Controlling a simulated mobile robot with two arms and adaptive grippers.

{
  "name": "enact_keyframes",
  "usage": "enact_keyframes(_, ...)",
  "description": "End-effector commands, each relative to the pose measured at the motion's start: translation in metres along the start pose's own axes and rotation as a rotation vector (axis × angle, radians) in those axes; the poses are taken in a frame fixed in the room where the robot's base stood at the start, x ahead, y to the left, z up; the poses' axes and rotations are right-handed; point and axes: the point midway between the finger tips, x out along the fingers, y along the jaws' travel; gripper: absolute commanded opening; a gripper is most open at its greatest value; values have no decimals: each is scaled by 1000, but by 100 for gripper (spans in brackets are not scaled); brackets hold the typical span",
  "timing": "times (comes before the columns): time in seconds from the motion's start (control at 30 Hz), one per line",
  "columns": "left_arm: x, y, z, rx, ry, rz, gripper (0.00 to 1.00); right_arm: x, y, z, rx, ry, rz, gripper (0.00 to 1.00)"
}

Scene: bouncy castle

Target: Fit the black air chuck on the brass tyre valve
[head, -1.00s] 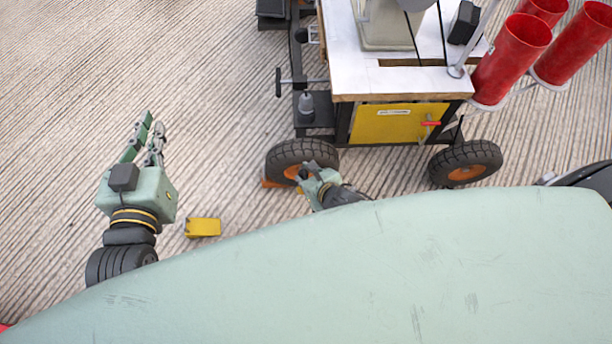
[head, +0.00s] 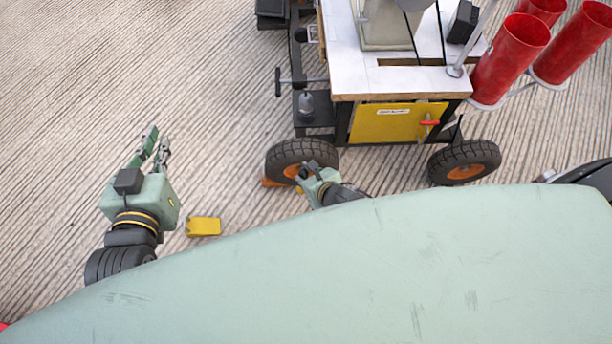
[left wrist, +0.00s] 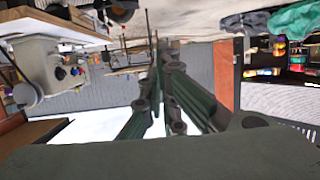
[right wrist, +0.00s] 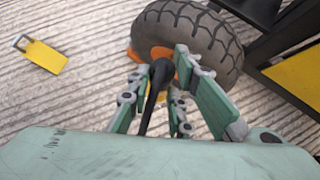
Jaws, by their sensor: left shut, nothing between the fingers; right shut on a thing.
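My right gripper (head: 303,172) is at the near side of the cart's left front wheel. In the right wrist view its fingers (right wrist: 162,85) are shut on the black air chuck (right wrist: 160,72), whose rounded head points toward the tyre (right wrist: 195,35). The tyre also shows in the head view (head: 290,152), around an orange hub (head: 292,171). I cannot make out the brass valve; the gripper and chuck cover much of the hub. Whether the chuck touches the wheel is unclear. My left gripper (head: 155,145) is shut and empty, off to the left above the ground.
The cart has a white top (head: 345,55) and a yellow front panel (head: 398,122). Red tubes (head: 510,60) stand at its right. An orange wedge (head: 270,183) is by the wheel. Ground at left is free.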

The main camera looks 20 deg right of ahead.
Motion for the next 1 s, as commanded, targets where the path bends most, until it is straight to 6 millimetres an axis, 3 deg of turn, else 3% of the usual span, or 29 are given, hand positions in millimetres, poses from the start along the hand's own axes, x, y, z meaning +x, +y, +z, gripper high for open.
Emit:
enact_keyframes(0.47,-1,0,2,0,-13,-1,0,0,0,1,1,-1,1,0)
enact_keyframes(1.0,-5,-2,21,-1,-97,-4,0,0,0,1,3,0,3,0)
